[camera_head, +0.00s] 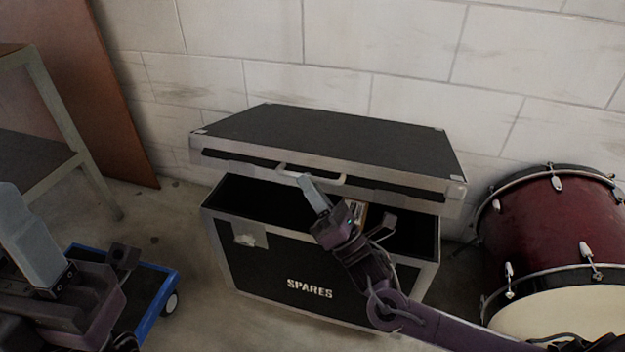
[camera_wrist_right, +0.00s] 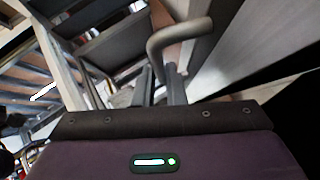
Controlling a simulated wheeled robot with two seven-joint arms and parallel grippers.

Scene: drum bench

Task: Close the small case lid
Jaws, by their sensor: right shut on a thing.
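The small case (camera_head: 255,268) is black with metal edges and the word SPARES on its front. Its lid (camera_head: 330,140) is tilted partly open, its front edge raised above the case rim with a dark gap between. A pale handle (camera_head: 290,170) is on the lid's front edge. My right gripper (camera_head: 308,183) is shut on the handle, in front of the case. In the right wrist view the curved handle (camera_wrist_right: 180,38) runs down to the fingers (camera_wrist_right: 160,85). My left gripper (camera_head: 28,235) is at the far left, away from the case; its fingers' gap cannot be made out.
A red drum (camera_head: 540,225) stands close to the right of the case. A blue wheeled dolly (camera_head: 158,302) is at the lower left, near my left arm. A shelf (camera_head: 50,170) and a brown board (camera_head: 120,110) stand at the left. A block wall (camera_head: 400,50) is behind the case.

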